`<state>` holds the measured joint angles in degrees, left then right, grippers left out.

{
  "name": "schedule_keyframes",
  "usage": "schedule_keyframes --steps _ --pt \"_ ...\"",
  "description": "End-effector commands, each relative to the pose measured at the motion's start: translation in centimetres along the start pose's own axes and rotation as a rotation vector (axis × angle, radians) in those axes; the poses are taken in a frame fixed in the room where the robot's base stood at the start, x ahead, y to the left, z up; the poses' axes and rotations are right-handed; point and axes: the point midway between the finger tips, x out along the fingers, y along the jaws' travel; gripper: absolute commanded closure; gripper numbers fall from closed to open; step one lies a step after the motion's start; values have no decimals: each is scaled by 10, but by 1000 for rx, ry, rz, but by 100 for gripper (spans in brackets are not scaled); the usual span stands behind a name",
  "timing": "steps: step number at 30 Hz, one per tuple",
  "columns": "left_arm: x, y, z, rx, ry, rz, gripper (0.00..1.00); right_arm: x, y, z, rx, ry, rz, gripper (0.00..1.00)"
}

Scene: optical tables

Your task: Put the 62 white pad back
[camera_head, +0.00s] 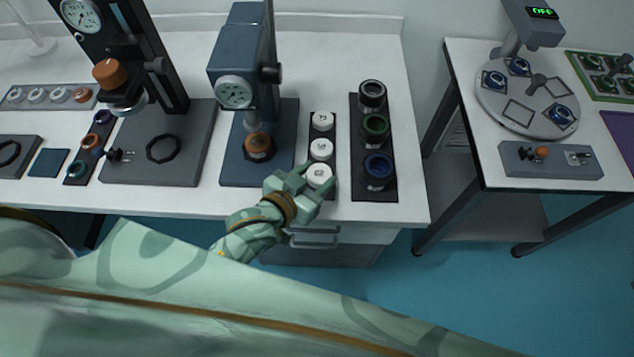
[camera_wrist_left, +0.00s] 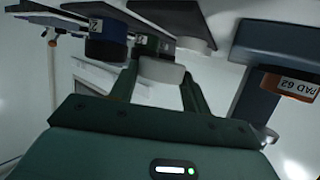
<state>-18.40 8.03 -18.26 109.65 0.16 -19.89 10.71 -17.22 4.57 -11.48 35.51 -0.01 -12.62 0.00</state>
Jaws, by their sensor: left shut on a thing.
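My left gripper (camera_head: 312,180) is shut on a white pad (camera_head: 319,174) at the near end of a narrow dark rack (camera_head: 322,193). In the left wrist view this pad (camera_wrist_left: 160,71) sits between the two fingers of the gripper (camera_wrist_left: 160,85). Two more white pads, a far one (camera_head: 322,120) and a middle one (camera_head: 320,149), stand in the same rack. I cannot tell whether the held pad rests on the rack or hangs just above it. A label reading PAD 62 (camera_wrist_left: 299,88) shows at the right of the wrist view. My right gripper is not in view.
A blue-grey press (camera_head: 240,65) with a dial stands left of the rack, an orange-brown part (camera_head: 258,147) on its base. A dark tray (camera_head: 375,193) with black, green and blue ringed cylinders lies close on the right. A taller dark press (camera_head: 150,50) stands further left.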

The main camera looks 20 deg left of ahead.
Motion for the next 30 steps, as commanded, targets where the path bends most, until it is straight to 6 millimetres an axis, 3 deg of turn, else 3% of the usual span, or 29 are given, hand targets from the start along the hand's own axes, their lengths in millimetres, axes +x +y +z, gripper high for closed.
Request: schedule_keyframes --steps 4,9,20,21,23,30 --pt "12 -3 7 0 2 0 79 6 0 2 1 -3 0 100" --pt "22 -2 36 -1 -2 1 79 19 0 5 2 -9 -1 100" --pt "22 -2 37 -1 1 0 79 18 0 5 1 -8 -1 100" --pt "22 -2 37 0 1 0 44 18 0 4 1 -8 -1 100" --pt "22 -2 37 0 1 0 31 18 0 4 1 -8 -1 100" --pt "22 -2 36 0 1 0 31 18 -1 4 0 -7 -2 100"
